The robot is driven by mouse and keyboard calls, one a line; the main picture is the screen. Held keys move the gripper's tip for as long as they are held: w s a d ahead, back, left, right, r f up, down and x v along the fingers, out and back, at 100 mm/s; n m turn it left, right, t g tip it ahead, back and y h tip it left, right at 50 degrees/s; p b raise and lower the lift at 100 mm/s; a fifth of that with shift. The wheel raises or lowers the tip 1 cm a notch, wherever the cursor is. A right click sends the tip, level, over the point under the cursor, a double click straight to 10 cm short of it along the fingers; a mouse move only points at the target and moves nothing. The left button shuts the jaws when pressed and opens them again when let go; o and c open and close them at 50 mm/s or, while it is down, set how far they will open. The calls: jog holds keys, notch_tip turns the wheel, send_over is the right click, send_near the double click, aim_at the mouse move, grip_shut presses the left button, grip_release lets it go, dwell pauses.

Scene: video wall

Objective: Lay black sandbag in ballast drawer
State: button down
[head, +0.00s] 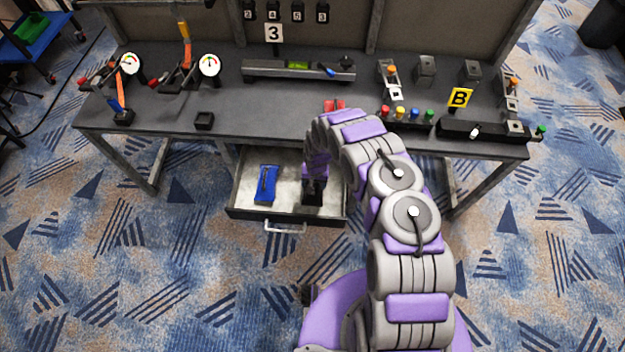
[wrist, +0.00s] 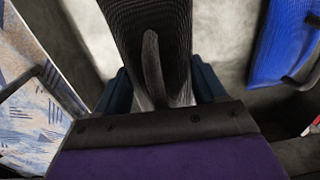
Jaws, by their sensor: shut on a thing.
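The ballast drawer (head: 232,200) is pulled open under the bench, with a pale floor that also shows in the wrist view (wrist: 228,45). My gripper (head: 313,187) points down into its right half. In the wrist view my gripper (wrist: 160,88) is shut on the black sandbag (wrist: 128,28), with a finger on either side near its strap. In the head view the black sandbag (head: 312,197) is partly hidden by my gripper. It is over or on the drawer floor; contact cannot be told.
A blue sandbag (head: 264,184) lies in the drawer's left half, apart from the black one; it also shows in the wrist view (wrist: 283,40). The drawer handle (head: 285,228) faces front. The workbench (head: 245,122) stands above, with gauges, blocks and knobs on it.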

jog(key=shift+d+f+b, duration=0.1)
jog(key=shift+f+b, duration=0.25)
jog(key=shift+f, duration=1.85)
jog(key=shift+c, duration=0.3)
grip_release()
jog(key=shift+r, duration=0.15)
jog(key=r, duration=0.4)
jog(key=r+p, duration=0.1)
jog(key=r, duration=0.2)
jog(key=r+p, duration=0.1)
jog(key=r, duration=0.3)
jog(key=shift+d+r, duration=0.35)
